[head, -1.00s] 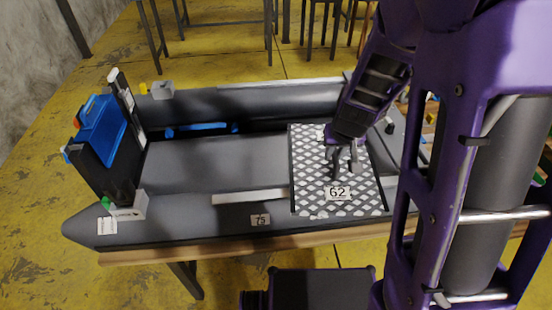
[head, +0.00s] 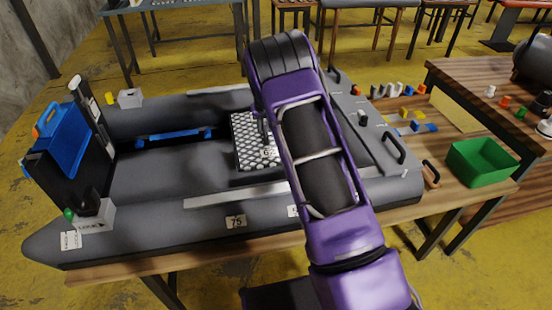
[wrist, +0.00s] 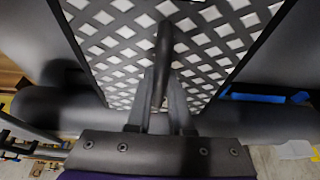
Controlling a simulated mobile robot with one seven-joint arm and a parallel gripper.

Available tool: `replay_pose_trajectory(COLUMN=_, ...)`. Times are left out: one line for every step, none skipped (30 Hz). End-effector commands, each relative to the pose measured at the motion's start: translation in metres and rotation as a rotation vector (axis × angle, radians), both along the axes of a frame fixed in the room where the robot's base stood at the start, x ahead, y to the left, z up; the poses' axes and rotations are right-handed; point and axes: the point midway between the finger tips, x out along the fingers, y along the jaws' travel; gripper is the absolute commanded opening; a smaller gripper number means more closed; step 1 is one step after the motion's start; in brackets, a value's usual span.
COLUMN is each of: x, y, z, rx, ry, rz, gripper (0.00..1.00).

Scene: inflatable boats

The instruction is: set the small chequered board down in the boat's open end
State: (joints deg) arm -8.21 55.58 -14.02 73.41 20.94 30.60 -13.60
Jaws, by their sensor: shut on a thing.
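The small chequered board (head: 246,130), white and grey with a dark edge, is between the boat's two side tubes near its middle. My arm covers its right part. In the wrist view the board (wrist: 112,55) fills the upper middle. My gripper (wrist: 160,108) is shut on the dark handle (wrist: 163,60) standing on its face. The head view mostly hides my gripper behind my arm. The grey inflatable boat (head: 165,210) lies on a wooden table. Its bare floor (head: 175,172) shows left of the board. I cannot tell whether the board touches the floor.
A blue and black motor (head: 70,145) stands at the boat's left end. A blue bar (head: 175,137) lies along the far tube. A green bin (head: 482,162) and several small coloured pieces (head: 405,115) are at the right. A wooden table (head: 480,80) stands beyond.

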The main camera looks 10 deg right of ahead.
Motion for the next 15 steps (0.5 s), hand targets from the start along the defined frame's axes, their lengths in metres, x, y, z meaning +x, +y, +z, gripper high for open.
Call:
replay_pose_trajectory(x=0.002, y=0.0, z=-0.003, rx=0.001, ry=-0.002, rz=0.0, gripper=0.0)
replay_pose_trajectory(x=0.003, y=0.0, z=-0.006, rx=0.001, ry=-0.002, rz=0.0, gripper=0.0)
replay_pose_trajectory(x=0.003, y=0.0, z=-0.01, rx=0.001, ry=-0.002, rz=0.0, gripper=0.0)
replay_pose_trajectory(x=0.003, y=0.0, z=-0.014, rx=0.001, ry=-0.002, rz=0.0, gripper=0.0)
replay_pose_trajectory(x=0.003, y=0.0, z=-0.019, rx=0.001, ry=-0.001, rz=0.0, gripper=0.0)
replay_pose_trajectory(x=0.003, y=0.0, z=-0.026, rx=0.001, ry=0.001, rz=0.0, gripper=0.0)
replay_pose_trajectory(x=0.003, y=0.0, z=-0.031, rx=0.001, ry=0.0, rz=-0.001, gripper=0.0)
replay_pose_trajectory(x=0.003, y=0.0, z=-0.037, rx=0.001, ry=-0.001, rz=0.0, gripper=0.0)
replay_pose_trajectory(x=0.003, y=0.0, z=-0.045, rx=0.001, ry=0.0, rz=0.0, gripper=0.0)
replay_pose_trajectory(x=0.003, y=0.0, z=-0.05, rx=0.001, ry=0.0, rz=0.0, gripper=0.0)
replay_pose_trajectory(x=0.003, y=0.0, z=-0.054, rx=0.001, ry=0.0, rz=0.0, gripper=0.0)
replay_pose_trajectory(x=0.003, y=0.0, z=-0.059, rx=0.001, ry=-0.001, rz=0.0, gripper=0.0)
replay_pose_trajectory(x=0.003, y=0.0, z=-0.061, rx=0.001, ry=-0.002, rz=-0.001, gripper=0.0)
replay_pose_trajectory(x=0.003, y=0.0, z=-0.064, rx=0.001, ry=-0.003, rz=-0.001, gripper=0.0)
replay_pose_trajectory(x=0.003, y=0.0, z=-0.066, rx=0.002, ry=-0.003, rz=0.0, gripper=0.0)
